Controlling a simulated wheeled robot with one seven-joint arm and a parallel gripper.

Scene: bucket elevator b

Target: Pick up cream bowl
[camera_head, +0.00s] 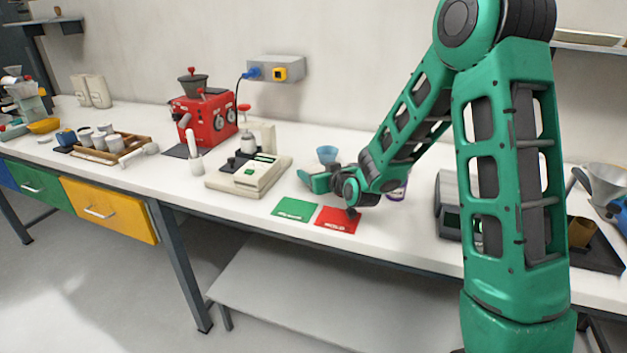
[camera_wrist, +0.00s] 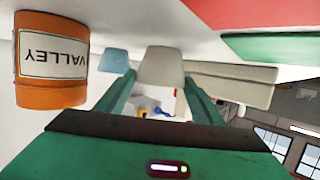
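The cream bowl (camera_wrist: 160,66) shows in the wrist view, straight ahead between the fingertips of my gripper (camera_wrist: 159,84). The picture is upside down there, with the white table along the top. The fingers stand apart on either side of the bowl's outline, and I cannot tell how deep between them it lies. I see no clear contact. In the head view my gripper (camera_head: 316,180) is low over the table, pointing left. I cannot make out the cream bowl there; my gripper and arm may hide it.
A blue bowl (camera_head: 327,154) stands close behind my gripper; it also shows in the wrist view (camera_wrist: 113,61). An orange can (camera_wrist: 52,62) is nearby. A cream scale-like device (camera_head: 249,174) stands left. Green (camera_head: 295,209) and red (camera_head: 338,220) cards lie in front.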

